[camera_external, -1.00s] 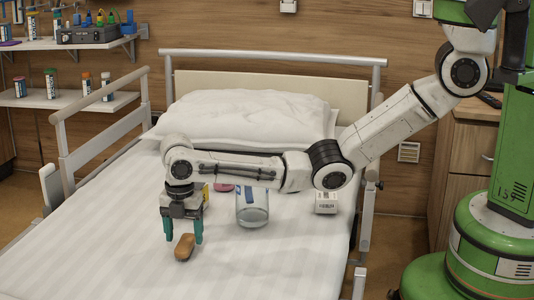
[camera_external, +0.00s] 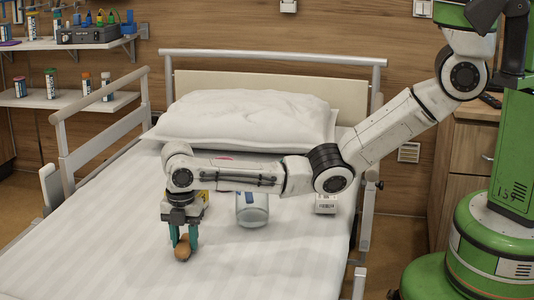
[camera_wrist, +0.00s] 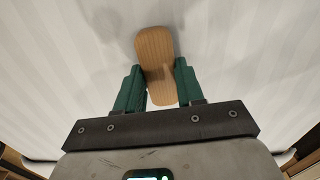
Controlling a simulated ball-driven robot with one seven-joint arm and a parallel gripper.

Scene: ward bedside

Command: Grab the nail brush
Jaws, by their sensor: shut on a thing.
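The nail brush (camera_external: 182,253) is a small brown wooden piece with rounded ends, on the white bed sheet. In the wrist view the nail brush (camera_wrist: 155,50) shows its wood-grained top, and its near part lies between my green fingers. My gripper (camera_external: 184,240) points down at the bed with its fingers on either side of the brush. In the wrist view my gripper (camera_wrist: 161,84) is shut on the brush. The brush's underside is hidden, and I cannot tell whether it still touches the sheet.
A small white box (camera_external: 326,204) lies farther right. A pink thing and a yellow thing are partly hidden behind my arm. The pillow (camera_external: 245,120) is at the head; the front sheet is clear.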

